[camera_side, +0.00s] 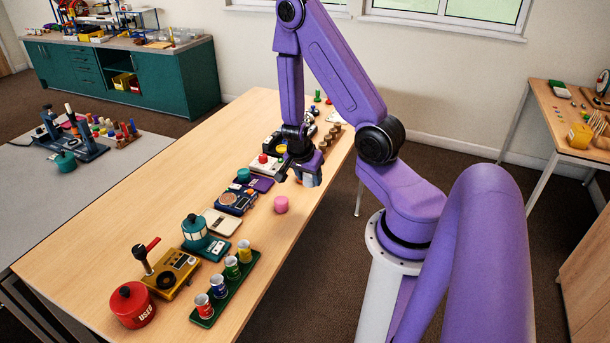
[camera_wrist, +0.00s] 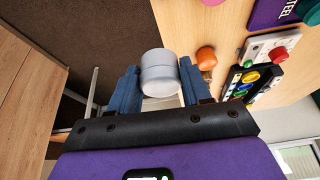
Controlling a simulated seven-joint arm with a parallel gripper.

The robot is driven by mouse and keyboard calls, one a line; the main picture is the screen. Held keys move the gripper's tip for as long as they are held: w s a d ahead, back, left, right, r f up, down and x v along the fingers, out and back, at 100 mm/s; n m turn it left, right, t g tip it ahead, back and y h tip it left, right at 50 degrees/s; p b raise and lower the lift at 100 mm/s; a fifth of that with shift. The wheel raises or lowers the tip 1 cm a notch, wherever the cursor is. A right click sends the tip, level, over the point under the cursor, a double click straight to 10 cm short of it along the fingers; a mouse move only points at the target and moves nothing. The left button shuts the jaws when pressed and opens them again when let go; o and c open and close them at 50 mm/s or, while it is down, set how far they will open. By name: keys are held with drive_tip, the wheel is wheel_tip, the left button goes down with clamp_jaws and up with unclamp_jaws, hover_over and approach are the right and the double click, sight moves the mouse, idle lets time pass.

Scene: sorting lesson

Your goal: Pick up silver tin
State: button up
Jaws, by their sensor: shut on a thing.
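The silver tin (camera_wrist: 159,68) is a short, pale grey cylinder with a lid line around it. In the wrist view it sits between the two blue fingers of my gripper (camera_wrist: 158,90), which are shut on it. In the side view my gripper (camera_side: 302,172) hangs over the right edge area of the long wooden table, and the tin shows only as a small pale patch (camera_side: 308,180) at the fingers. Whether it is clear of the table is hard to tell from these views.
A pink cylinder (camera_side: 281,204) stands on the table nearby. An orange-topped piece (camera_wrist: 206,56) is close to the tin in the wrist view. A white panel with coloured buttons (camera_wrist: 268,50) lies beyond. A green rack of cups (camera_side: 226,287) and a red pot (camera_side: 132,305) are nearer the front.

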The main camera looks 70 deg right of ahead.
drive_tip(key=shift+s+a+r, duration=0.4)
drive_tip(key=shift+s+a, duration=0.1)
drive_tip(key=shift+s, duration=0.25)
drive_tip(key=shift+s+a+r, duration=0.35)
drive_tip(key=shift+s+a, duration=0.15)
drive_tip(key=shift+s, duration=0.2)
